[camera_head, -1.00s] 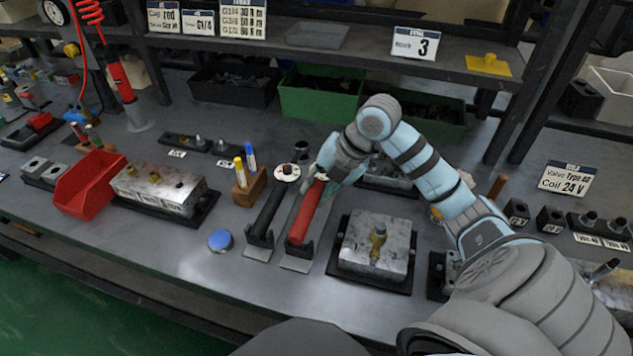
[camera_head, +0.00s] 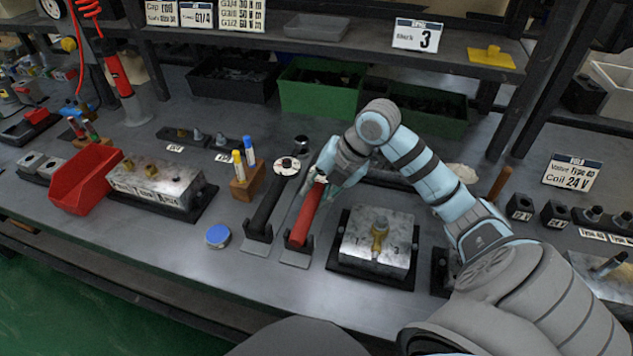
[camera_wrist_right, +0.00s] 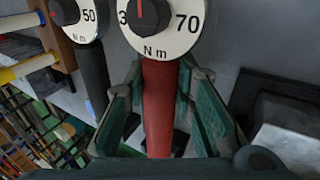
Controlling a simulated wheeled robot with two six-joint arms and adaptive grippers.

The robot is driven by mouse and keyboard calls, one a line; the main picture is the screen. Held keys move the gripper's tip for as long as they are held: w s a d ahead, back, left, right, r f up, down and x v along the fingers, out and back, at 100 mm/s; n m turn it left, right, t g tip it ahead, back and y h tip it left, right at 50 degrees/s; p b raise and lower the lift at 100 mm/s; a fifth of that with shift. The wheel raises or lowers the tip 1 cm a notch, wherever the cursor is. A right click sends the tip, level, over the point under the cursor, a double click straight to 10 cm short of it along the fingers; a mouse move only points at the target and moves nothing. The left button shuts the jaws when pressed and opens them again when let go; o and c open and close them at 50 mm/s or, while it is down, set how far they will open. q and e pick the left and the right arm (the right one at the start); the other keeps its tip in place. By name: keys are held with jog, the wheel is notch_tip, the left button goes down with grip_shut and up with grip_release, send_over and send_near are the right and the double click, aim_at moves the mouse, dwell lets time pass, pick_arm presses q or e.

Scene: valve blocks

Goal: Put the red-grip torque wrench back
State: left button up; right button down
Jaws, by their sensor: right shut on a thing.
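The red-grip torque wrench (camera_head: 305,217) lies along its stand (camera_head: 296,257), its lower end at the black bracket; I cannot tell whether it rests fully there. My right gripper (camera_head: 329,184) is at the wrench's far end and partly hides it. In the right wrist view, the fingers of my right gripper (camera_wrist_right: 165,108) lie on both sides of the red grip (camera_wrist_right: 158,125), shut on it. The wrench's white dial (camera_wrist_right: 165,32), marked 70 N m, shows there above the fingers. My left gripper is not in view.
A black-grip torque wrench (camera_head: 265,210) lies close on the left in a similar stand. A valve block (camera_head: 377,246) on a black base stands close on the right. A blue round cap (camera_head: 218,236) and a wooden marker holder (camera_head: 246,184) are farther left. The bench front is clear.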

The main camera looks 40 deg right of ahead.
jog(key=c, duration=1.3)
grip_release()
jog(key=v, duration=1.2)
jog(key=shift+a, duration=0.1)
jog(key=shift+f, duration=0.1)
